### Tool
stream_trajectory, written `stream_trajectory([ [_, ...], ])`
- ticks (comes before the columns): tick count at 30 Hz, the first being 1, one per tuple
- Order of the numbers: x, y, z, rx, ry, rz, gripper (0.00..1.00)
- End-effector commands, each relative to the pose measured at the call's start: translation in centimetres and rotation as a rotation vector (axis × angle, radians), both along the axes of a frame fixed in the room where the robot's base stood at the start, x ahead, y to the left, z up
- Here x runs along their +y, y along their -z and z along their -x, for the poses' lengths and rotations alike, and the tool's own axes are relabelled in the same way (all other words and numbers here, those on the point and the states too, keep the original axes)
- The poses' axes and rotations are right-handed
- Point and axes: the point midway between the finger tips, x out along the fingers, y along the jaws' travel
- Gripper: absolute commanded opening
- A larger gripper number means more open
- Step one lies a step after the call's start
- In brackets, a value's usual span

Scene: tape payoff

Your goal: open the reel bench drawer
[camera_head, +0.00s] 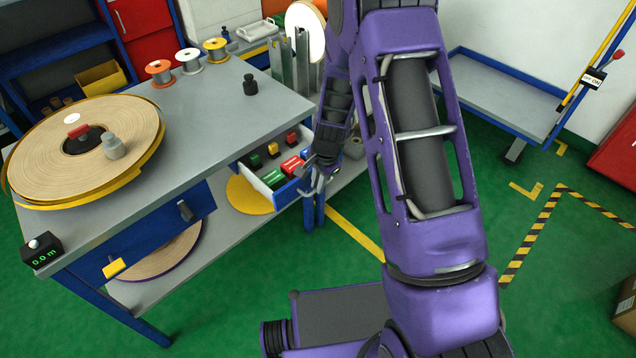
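The reel bench (200,120) has a grey top and blue frame and stands at the left. A drawer (254,183) with pale inner walls sticks out from under the right part of its top, open. Several small green, red, yellow and black items lie inside it. My gripper (318,182) is at the drawer's outer right end, close to its blue front. The fingers are small and dark, so I cannot tell whether they are apart or closed on the handle. A blue front panel with a black handle (186,210) is flush with the bench further left.
A large tape reel (85,150) overhangs the bench's left end. A black weight (250,85) and several small spools stand on the top. A lower shelf (215,240) holds yellow and brown discs. Green floor is clear at the right, near a grey trolley (505,85).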

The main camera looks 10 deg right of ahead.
Motion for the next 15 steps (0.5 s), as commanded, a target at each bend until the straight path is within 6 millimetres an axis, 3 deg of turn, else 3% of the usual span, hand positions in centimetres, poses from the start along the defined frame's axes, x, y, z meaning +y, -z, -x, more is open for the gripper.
stream_trajectory([
  [1, 0.01, -0.04, -0.06, -0.001, 0.0, 0.0, 0.21],
  [5, 0.02, -0.03, -0.04, -0.001, 0.0, -0.001, 0.42],
  [15, 0.0, -0.41, -0.01, -0.001, 0.0, 0.0, 0.42],
])
